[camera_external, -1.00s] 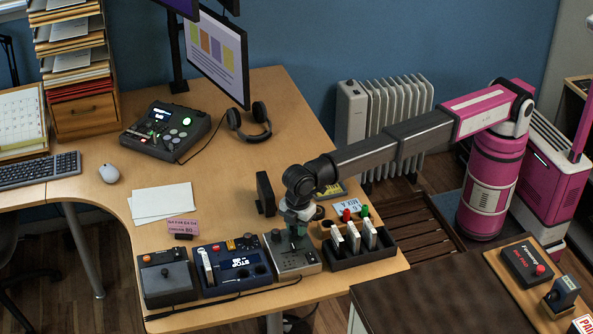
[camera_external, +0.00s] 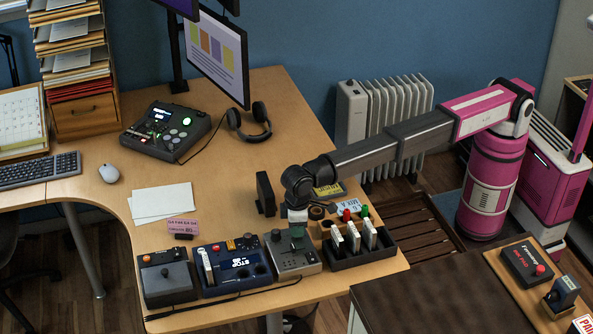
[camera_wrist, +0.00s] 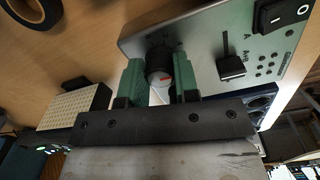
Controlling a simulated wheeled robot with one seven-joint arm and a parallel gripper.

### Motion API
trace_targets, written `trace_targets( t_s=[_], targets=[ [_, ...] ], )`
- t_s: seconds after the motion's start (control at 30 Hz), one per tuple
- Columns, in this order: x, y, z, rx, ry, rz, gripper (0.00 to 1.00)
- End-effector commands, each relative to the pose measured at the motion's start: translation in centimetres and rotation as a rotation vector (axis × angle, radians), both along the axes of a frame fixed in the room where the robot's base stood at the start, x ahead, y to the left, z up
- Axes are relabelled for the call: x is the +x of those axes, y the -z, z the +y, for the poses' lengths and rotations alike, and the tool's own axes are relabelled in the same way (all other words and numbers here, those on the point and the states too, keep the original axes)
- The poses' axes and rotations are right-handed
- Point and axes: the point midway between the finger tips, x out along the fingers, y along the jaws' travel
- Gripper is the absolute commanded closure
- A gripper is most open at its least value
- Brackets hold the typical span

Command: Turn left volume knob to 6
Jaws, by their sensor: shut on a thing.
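A silver control box (camera_external: 294,262) stands near the desk's front edge. My gripper (camera_external: 297,234) is over the box's far part. In the wrist view its green fingers (camera_wrist: 158,82) stand on both sides of the knob and are shut on it. No number scale is readable around the knob. A second small dark knob (camera_external: 275,236) shows at the box's far left corner. I cannot tell from the views whether the gripped knob is the left volume knob.
The panel has a slider (camera_wrist: 232,66) and a rocker switch (camera_wrist: 283,14).

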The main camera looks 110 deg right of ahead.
Motion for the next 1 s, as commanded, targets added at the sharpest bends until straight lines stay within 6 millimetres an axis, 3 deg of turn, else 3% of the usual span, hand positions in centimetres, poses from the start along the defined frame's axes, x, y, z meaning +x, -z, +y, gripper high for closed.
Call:
trace_targets(
  t_s=[0.4, 1.0],
  targets=[
    [0.18, -0.05, 0.04, 0.001, 0.219, -0.004, 0.95],
    [0.22, -0.06, 0.02, 0.001, 0.259, -0.005, 0.95]
  ],
)
